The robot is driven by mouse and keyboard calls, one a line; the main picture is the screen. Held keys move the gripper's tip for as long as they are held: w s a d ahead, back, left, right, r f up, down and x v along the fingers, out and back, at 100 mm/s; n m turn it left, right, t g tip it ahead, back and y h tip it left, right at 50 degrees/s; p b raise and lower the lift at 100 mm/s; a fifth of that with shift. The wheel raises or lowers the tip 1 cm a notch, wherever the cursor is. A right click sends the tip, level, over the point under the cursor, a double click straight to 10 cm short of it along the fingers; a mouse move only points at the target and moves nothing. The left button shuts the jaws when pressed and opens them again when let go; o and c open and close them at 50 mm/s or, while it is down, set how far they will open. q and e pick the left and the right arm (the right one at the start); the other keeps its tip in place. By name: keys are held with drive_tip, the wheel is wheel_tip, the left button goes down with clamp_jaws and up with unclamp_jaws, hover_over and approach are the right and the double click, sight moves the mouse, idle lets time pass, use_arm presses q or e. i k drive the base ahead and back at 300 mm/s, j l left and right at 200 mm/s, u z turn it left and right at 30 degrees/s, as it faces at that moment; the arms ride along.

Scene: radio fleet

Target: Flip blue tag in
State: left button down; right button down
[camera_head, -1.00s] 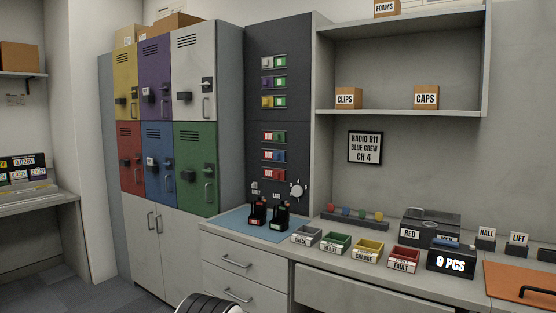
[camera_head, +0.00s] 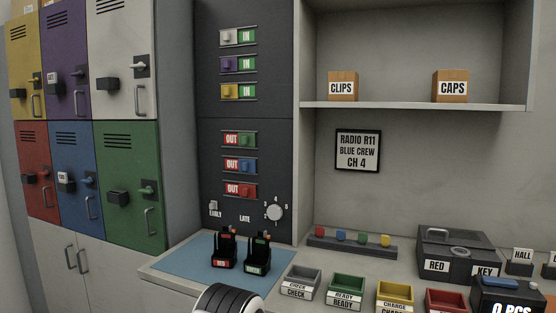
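The blue tag (camera_head: 244,166) sits on the dark panel, in the middle row of the lower group. It is at the right of its slot, with the word OUT showing to its left. A green tag (camera_head: 246,140) above it and a red tag (camera_head: 247,191) below it also show OUT. The white, purple and yellow tags higher up sit at the left with IN showing. A rounded black and white part at the bottom edge appears to be mine. Neither gripper's fingers can be made out.
Two black radios (camera_head: 224,248) stand on a blue mat (camera_head: 175,265) below the panel. A dial (camera_head: 275,212) is at the panel's lower right. Small labelled trays line the counter, with a green tray (camera_head: 346,287) among them. Coloured lockers (camera_head: 75,175) stand at the left.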

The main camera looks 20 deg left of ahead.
sight(245, 165)
drive_tip(key=i+j+z, duration=0.1)
drive_tip(key=j, duration=0.2)
drive_tip(key=i+j+z, duration=0.1)
drive_tip(key=j, duration=0.2)
drive_tip(key=i+j, duration=0.2)
drive_tip(key=j, duration=0.15)
drive_tip(key=i+j+z, duration=0.15)
drive_tip(key=j, duration=0.15)
drive_tip(key=k, duration=0.05)
